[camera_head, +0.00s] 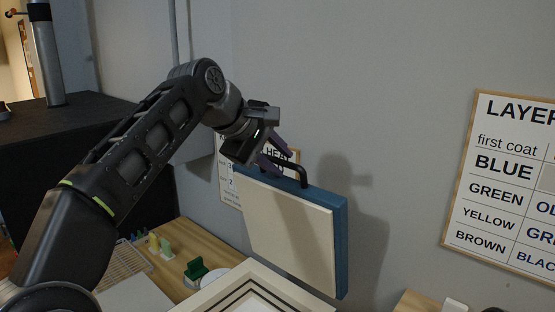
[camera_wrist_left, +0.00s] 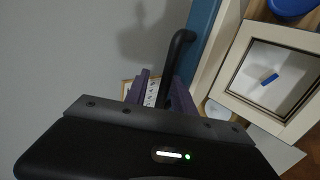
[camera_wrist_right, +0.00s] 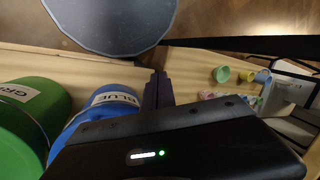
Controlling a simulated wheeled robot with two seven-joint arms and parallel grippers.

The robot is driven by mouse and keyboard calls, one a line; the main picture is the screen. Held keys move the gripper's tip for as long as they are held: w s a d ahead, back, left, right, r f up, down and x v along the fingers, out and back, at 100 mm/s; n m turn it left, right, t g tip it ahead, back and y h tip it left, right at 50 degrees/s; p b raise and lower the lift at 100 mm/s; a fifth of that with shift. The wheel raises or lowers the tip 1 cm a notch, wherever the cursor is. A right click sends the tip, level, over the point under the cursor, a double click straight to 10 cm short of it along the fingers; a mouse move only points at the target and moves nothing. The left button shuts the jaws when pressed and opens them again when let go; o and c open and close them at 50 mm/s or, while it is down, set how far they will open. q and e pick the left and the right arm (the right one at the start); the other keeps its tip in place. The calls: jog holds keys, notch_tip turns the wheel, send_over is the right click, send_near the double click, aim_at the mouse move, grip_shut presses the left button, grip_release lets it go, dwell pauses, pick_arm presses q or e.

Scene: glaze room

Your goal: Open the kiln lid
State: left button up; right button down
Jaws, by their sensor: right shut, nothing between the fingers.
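The kiln lid (camera_head: 290,232) stands raised, nearly upright, with its cream inner face toward me and a blue outer shell. Its black bar handle (camera_head: 297,170) is at the top edge and also shows in the left wrist view (camera_wrist_left: 177,50). The kiln's square cream rim (camera_head: 205,297) lies below, and its open chamber shows in the left wrist view with a small blue piece (camera_wrist_left: 269,79) inside. My left gripper (camera_head: 274,154) is open beside the handle, its purple fingers apart; I cannot tell whether they touch it. My right gripper (camera_wrist_right: 157,90) is shut and empty, seen only in its wrist view.
A green jar (camera_wrist_right: 30,115) and a blue jar (camera_wrist_right: 105,100) stand close to my right gripper, by a grey round disc (camera_wrist_right: 112,22). Small cups (camera_wrist_right: 228,74) stand farther right. A layer chart (camera_head: 510,180) hangs on the wall. A green block (camera_head: 196,268) stands left of the kiln.

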pick_arm(q)
jog(key=shift+f, duration=0.15)
jog(key=v, duration=0.8)
